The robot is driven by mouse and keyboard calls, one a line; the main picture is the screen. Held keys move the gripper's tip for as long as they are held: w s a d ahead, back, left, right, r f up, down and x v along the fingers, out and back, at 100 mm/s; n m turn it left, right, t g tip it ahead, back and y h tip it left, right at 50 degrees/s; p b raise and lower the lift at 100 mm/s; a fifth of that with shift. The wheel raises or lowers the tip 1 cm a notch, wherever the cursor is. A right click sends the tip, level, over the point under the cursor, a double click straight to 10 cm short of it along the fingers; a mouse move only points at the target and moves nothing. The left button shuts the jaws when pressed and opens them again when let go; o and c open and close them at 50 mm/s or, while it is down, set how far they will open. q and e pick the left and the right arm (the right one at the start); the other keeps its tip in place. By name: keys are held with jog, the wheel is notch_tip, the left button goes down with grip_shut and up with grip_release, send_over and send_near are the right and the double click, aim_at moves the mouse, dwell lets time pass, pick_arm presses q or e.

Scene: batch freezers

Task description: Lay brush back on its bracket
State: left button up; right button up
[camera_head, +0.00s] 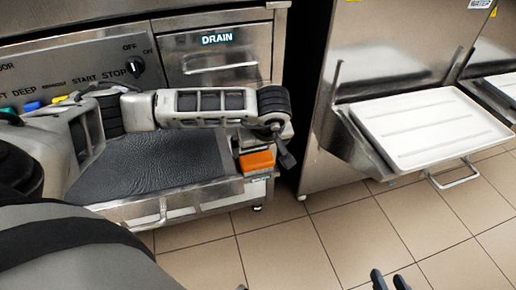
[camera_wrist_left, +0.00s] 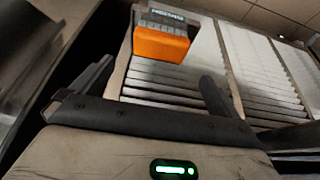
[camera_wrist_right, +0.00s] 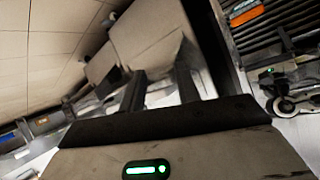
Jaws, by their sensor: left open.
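The orange block (camera_head: 257,160), which I take for the brush, sits at the right front corner of the left freezer, beside the dark mat. It also shows in the left wrist view (camera_wrist_left: 162,45), with a grey, ridged part at its upper edge. I cannot make out a separate bracket. My left gripper (camera_head: 281,143) is just right of the block in the head view. Its fingers are apart and empty in the left wrist view (camera_wrist_left: 155,90), with the block beyond them. My right gripper (camera_head: 389,281) is low at the bottom edge, its fingers apart and empty in the right wrist view (camera_wrist_right: 160,90).
The left freezer has a dark mat (camera_head: 150,165) on its front shelf, under my left arm, and a DRAIN panel (camera_head: 217,57) behind. A white tray (camera_head: 430,125) juts from the right freezer. Tiled floor (camera_head: 330,235) lies open in front.

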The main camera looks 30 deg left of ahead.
pick_arm(q)
jog(key=shift+v, duration=1.4)
